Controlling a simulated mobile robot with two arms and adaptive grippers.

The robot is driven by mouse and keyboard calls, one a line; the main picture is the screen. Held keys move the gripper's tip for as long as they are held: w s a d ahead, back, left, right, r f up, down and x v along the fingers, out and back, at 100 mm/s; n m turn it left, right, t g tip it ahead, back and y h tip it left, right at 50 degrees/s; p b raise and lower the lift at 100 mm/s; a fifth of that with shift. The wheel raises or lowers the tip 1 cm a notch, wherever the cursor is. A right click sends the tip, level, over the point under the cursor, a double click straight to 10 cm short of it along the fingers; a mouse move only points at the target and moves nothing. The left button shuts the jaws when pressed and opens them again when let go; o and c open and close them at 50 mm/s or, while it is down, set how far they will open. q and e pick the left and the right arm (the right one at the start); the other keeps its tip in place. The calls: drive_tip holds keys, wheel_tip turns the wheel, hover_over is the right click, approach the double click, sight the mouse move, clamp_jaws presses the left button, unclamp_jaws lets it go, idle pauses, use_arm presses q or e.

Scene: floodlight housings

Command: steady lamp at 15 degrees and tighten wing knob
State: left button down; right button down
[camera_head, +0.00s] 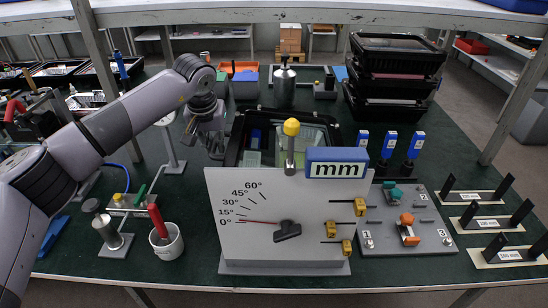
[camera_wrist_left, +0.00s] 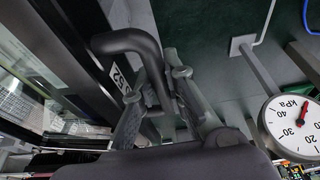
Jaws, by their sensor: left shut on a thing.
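A pale upright panel (camera_head: 240,255) carries a printed scale from 0 to 60° and a small dark lamp-shaped part (camera_head: 288,231). Its red pointer (camera_head: 258,222) lies almost level, close to the 0 mark. A yellow-topped knob (camera_head: 291,128) on a metal post rises at the panel's top edge; I cannot tell whether it is the wing knob. My left gripper (camera_head: 214,143) is behind and left of the panel, beside a black bin. In the left wrist view, its fingers (camera_wrist_left: 165,100) are closed around a dark bent handle (camera_wrist_left: 130,40). My right gripper is not in view.
A blue mm box (camera_head: 337,162) sits at the panel's upper right. A grey plate (camera_head: 405,220) with coloured switches lies to the right. A white cup (camera_head: 167,242) with a red-handled tool stands to the left. Black crates (camera_head: 395,55) are stacked behind. A kPa gauge (camera_wrist_left: 291,125) shows in the wrist view.

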use_arm(q)
drive_tip(key=shift+w+r, duration=0.1)
drive_tip(key=shift+r, duration=0.25)
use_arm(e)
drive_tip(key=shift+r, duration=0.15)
use_arm(q)
drive_tip(key=shift+d+r+p, duration=0.2)
drive_tip(key=shift+r+p, duration=0.2)
drive_tip(key=shift+r, duration=0.15)
drive_tip(key=shift+d+r+p, duration=0.2)
drive_tip(key=shift+r+p, duration=0.15)
drive_tip(key=shift+r, duration=0.15)
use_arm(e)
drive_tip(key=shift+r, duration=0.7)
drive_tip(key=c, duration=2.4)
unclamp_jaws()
